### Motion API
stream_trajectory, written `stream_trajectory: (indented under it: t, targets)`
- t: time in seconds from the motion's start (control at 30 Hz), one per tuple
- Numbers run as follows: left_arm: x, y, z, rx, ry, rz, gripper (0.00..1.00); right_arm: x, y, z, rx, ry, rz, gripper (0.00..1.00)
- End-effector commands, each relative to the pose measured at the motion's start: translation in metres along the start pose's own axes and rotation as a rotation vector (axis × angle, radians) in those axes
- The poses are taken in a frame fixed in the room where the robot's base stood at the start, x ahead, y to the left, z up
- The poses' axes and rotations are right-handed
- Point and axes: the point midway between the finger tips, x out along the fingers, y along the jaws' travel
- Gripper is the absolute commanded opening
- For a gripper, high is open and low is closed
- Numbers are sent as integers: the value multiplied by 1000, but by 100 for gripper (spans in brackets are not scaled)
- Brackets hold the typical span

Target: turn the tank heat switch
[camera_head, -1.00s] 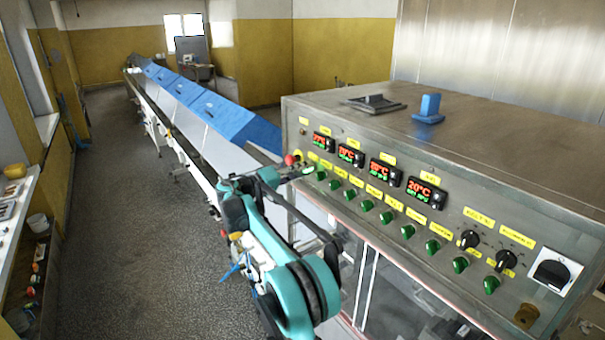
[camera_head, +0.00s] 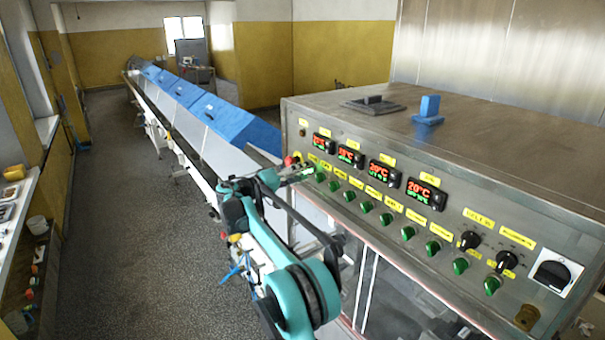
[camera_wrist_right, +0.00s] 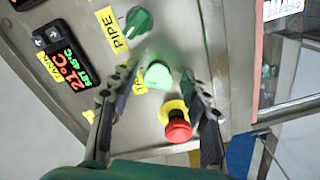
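The tank heat switch appears to be the brightly lit green knob (camera_wrist_right: 158,75) in the right wrist view. The label beside it is mostly hidden by a finger. My right gripper (camera_wrist_right: 160,88) is open, with one dark finger on each side of this knob and a gap visible on both sides. In the head view my right gripper (camera_head: 292,177) is at the left end of the switch row, close to the panel. The tank display (camera_wrist_right: 68,66) reads 21°C, with SET 45°C beside it. My left gripper is not in view.
A red emergency button (camera_wrist_right: 178,128) on a yellow collar sits close to the knob, between the fingers' lower parts. The green PIPE switch (camera_wrist_right: 137,22) is on the other side. More green switches (camera_head: 387,218) and black selector knobs (camera_head: 470,240) run along the steel panel.

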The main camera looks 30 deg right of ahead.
Motion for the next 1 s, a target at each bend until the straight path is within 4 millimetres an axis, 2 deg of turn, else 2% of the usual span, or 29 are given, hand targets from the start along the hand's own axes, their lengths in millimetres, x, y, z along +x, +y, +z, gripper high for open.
stream_trajectory:
  t: [0.23,0.7,0.83,1.0]
  targets:
    - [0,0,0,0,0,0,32,-9,0,-1,-1,3,0,47]
    - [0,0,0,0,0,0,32,-101,0,-1,0,3,-1,47]
    - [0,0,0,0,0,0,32,-115,0,0,0,1,0,47]
    - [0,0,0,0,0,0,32,-120,0,0,0,1,0,47]
